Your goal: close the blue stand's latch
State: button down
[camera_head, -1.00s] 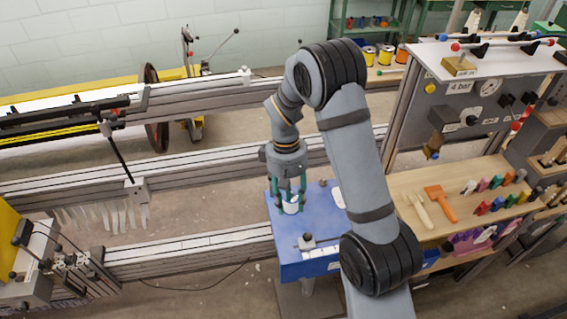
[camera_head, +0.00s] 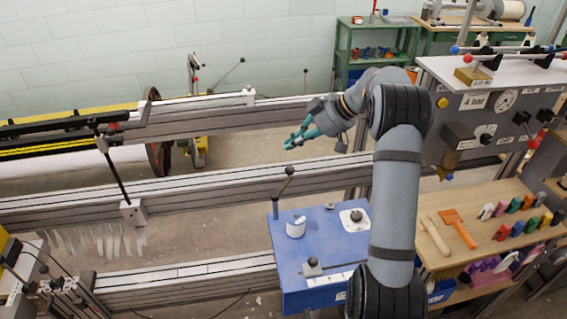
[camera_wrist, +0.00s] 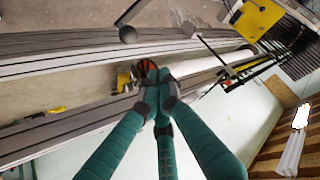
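The blue stand (camera_head: 285,262) is at the lower middle of the head view. A white cup (camera_head: 296,229) sits on its top, with a round knob on a pale plate (camera_head: 355,217) to the right and a small dark knob (camera_head: 312,265) near the front. My gripper (camera_head: 298,135) is up above and behind the stand, pointing left, touching nothing visible. Its green fingers also show in the wrist view (camera_wrist: 155,88), tips close together, nothing clearly between them.
Long metal rails (camera_head: 180,184) run left of and behind the stand. A wooden tool bench (camera_head: 475,265) with a hammer, an orange tool and coloured pieces is to the right. A control panel (camera_head: 475,125) rises behind it. Air around my gripper looks clear.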

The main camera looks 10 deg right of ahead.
jog(key=shift+n, duration=0.4)
jog(key=shift+a+f, duration=0.1)
jog(key=shift+w+a+f, duration=0.15)
jog(key=shift+a+f, duration=0.2)
jog(key=shift+f, duration=0.05)
notch_tip(320, 180, down, 7)
jog(key=a+p, duration=0.1)
jog(key=p, duration=0.4)
jog(key=shift+w+a+f, duration=0.15)
jog(key=shift+w+a, duration=0.25)
jog(key=shift+w, duration=0.05)
jog(key=shift+d, duration=0.1)
